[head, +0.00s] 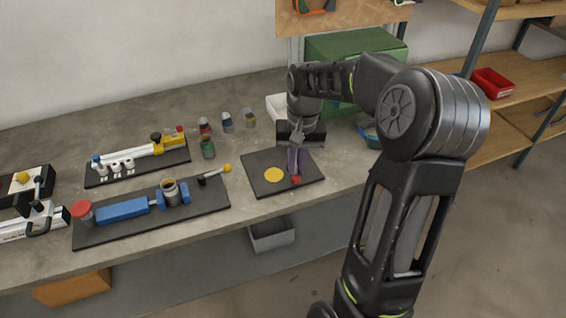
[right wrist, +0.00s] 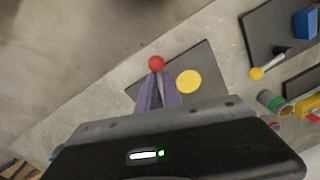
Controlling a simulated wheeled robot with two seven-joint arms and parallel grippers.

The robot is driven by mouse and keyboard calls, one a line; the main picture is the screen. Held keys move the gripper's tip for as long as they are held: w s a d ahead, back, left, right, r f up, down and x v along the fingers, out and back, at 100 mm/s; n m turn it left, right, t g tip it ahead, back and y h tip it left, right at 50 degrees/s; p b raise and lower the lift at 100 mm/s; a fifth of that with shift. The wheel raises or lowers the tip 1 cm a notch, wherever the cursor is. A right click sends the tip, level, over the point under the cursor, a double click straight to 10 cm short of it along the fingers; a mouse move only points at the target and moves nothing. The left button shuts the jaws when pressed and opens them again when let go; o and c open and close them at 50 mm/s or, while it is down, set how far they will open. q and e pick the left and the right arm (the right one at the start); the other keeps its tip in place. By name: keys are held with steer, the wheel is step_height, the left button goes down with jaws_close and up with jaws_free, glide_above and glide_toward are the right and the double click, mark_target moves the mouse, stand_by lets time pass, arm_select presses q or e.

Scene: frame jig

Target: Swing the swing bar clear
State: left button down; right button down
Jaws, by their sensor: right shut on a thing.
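A dark square plate (head: 262,187) lies near the table's front edge, with a flat yellow disc (head: 274,174) on it. A red knob (head: 296,180) sits on the plate's right part, beside the disc. My right gripper (head: 295,173) reaches down to it with its fingers close together, shut on the knob or its stem. In the right wrist view the red knob (right wrist: 156,63) shows just beyond the fingertips (right wrist: 157,78), to the left of the yellow disc (right wrist: 188,82). The swing bar itself is hidden by the fingers or cannot be made out. My left gripper is not in view.
Left of the plate, a fixture with a blue block (head: 122,209) and a yellow-tipped lever (head: 227,169) stands close. Several small cans (head: 208,147) stand behind.

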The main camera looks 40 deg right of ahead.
steer(key=s+d+n, duration=0.2)
steer(key=d+n, duration=0.4)
steer(key=shift+s+d+p, duration=0.35)
steer(key=shift+d, duration=0.05)
steer(key=c, duration=1.5)
jaws_free()
steer(key=shift+r, duration=0.15)
steer(key=r, duration=0.7)
steer(key=shift+d+r, duration=0.2)
steer(key=shift+r, duration=0.1)
steer(key=shift+s+f, duration=0.1)
steer(key=shift+s, duration=0.05)
